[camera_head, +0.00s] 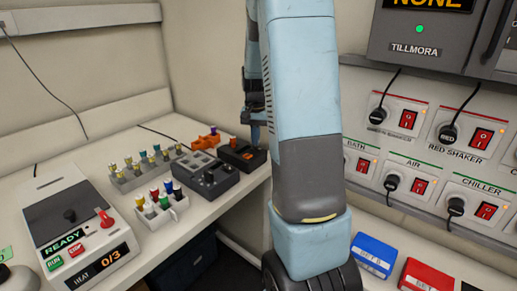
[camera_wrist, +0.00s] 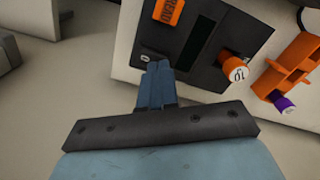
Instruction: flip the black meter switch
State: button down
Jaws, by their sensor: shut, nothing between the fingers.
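The black meter (camera_head: 242,154) stands at the right end of the bench, partly hidden by my arm. In the wrist view its dark top face (camera_wrist: 207,72) carries an orange READ button (camera_wrist: 168,11) and a dark strip. A small black switch marked 0 (camera_wrist: 146,57) sits at its near left corner, partly hidden by my fingertips. My gripper (camera_wrist: 158,66) is shut and empty, with its tips at or just over that corner. I cannot tell whether they touch the switch or which way it is set. In the head view my gripper (camera_head: 255,138) is over the meter.
An orange-capped vial (camera_wrist: 234,67) stands at the meter's right, near an orange holder (camera_wrist: 296,62) and a purple-capped vial (camera_wrist: 284,103). A dark grey block device (camera_head: 206,178), vial racks (camera_head: 145,170) and a READY panel (camera_head: 75,230) stand left. Wall switches (camera_head: 420,187) are right.

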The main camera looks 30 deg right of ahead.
jog(key=shift+f, duration=0.5)
dwell(0.4)
jog(key=shift+r, duration=3.5)
jog(key=shift+a+r, duration=0.15)
jog(key=s+a+r+n+t, duration=0.3)
jog(key=s+a+r+n, duration=0.1)
jog(key=s+a+r, duration=0.6)
jog(key=s+a+n+t, duration=0.1)
jog(key=s+a+n, duration=0.1)
jog(key=s+a, duration=0.2)
jog(key=s+a+r+n+t, duration=0.1)
jog(key=s+a, duration=0.3)
jog(key=s, duration=0.7)
jog(key=shift+s+n+t, duration=0.3)
jog(key=shift+n, duration=0.2)
